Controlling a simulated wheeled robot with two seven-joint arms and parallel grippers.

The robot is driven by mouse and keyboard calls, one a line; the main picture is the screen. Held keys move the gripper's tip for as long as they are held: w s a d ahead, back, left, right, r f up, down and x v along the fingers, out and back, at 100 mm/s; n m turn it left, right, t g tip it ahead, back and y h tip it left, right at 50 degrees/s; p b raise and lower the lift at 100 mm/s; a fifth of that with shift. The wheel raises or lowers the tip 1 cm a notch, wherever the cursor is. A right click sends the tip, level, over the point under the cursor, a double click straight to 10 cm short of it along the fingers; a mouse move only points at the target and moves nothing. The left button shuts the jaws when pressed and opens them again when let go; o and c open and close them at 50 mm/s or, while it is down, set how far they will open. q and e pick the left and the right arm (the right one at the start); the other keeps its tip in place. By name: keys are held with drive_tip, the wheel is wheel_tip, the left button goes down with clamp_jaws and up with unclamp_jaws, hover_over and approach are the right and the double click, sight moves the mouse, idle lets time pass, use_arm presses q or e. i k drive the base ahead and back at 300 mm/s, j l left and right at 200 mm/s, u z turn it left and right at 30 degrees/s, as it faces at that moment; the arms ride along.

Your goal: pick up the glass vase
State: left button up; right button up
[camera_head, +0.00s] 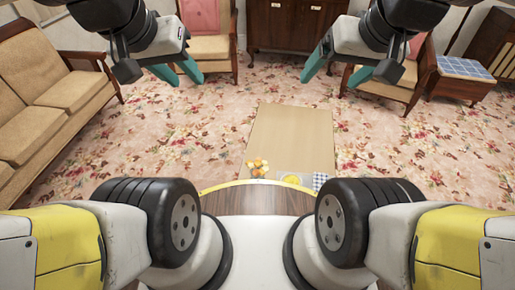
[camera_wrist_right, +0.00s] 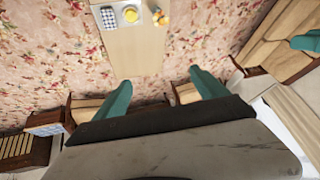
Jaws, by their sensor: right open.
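I cannot make out a glass vase in either view. A light wooden table (camera_head: 290,135) stands ahead of me in the head view, and its top also shows in the right wrist view (camera_wrist_right: 135,50). My left gripper (camera_head: 189,83) is raised beyond the table's left side, with its teal fingers apart and nothing visible between them. My right gripper (camera_head: 327,83) is raised beyond the table's right side. Its teal fingers are spread and empty, and they also show in the right wrist view (camera_wrist_right: 160,76).
Orange and yellow fruit (camera_head: 258,167), a yellow item (camera_head: 291,180) and a checkered cloth (camera_head: 321,180) lie at the table's near end. A tan sofa (camera_head: 50,105) is left. Armchairs, a dark cabinet (camera_head: 295,27) and a blue-topped side table (camera_head: 463,68) are farther back. Floral carpet is open around the table.

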sight(256, 171)
drive_tip(key=l+u, duration=0.8)
drive_tip(key=k+l+u, duration=0.1)
drive_tip(key=l+u, duration=0.25)
